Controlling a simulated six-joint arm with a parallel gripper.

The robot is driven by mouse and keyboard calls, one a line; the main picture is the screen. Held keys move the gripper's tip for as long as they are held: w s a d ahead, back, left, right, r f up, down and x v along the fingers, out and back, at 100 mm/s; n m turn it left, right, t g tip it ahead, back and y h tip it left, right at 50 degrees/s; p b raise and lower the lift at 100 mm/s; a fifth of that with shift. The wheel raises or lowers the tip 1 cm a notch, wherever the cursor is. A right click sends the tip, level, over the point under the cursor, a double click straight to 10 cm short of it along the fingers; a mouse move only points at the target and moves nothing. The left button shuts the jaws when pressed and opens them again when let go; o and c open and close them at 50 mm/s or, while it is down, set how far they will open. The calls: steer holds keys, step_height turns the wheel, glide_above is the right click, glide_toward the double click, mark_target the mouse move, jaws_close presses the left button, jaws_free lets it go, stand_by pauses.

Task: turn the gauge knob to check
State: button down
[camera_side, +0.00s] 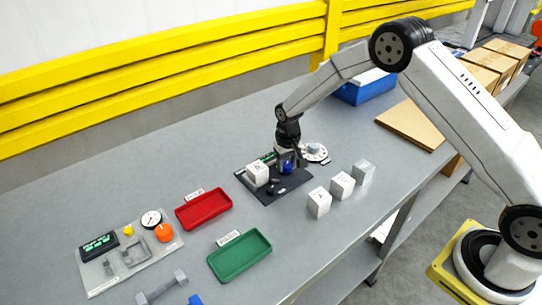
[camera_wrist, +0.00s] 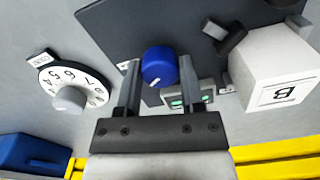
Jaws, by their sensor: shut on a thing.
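The gauge is a black plate (camera_side: 270,195) on the grey bench, also seen in the wrist view (camera_wrist: 115,25). Its blue knob (camera_side: 287,168) stands at the plate's right side. My gripper (camera_side: 287,163) points down over the knob and is shut on it. In the wrist view the two fingers of my gripper (camera_wrist: 158,75) stand on either side of the blue knob (camera_wrist: 158,65), which has a white mark. A white lettered block (camera_side: 258,173) sits on the plate; it shows large in the wrist view (camera_wrist: 268,68). A small green display (camera_wrist: 188,99) is partly hidden by a finger.
A numbered white dial (camera_side: 314,152) with a grey knob stands right of the gauge. Several lettered blocks (camera_side: 342,185) stand in front of it. A red tray (camera_side: 203,208), a green tray (camera_side: 240,255) and a grey panel (camera_side: 130,255) lie to the left.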

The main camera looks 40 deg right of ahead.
mark_target(287, 165)
steer(key=m, duration=0.6)
steer(key=shift+m, duration=0.3)
stand_by(0.4)
steer(key=shift+c, duration=1)
jaws_free()
steer(key=shift+r, duration=0.15)
steer(key=shift+r, duration=3.75)
steer(key=shift+s, duration=0.1)
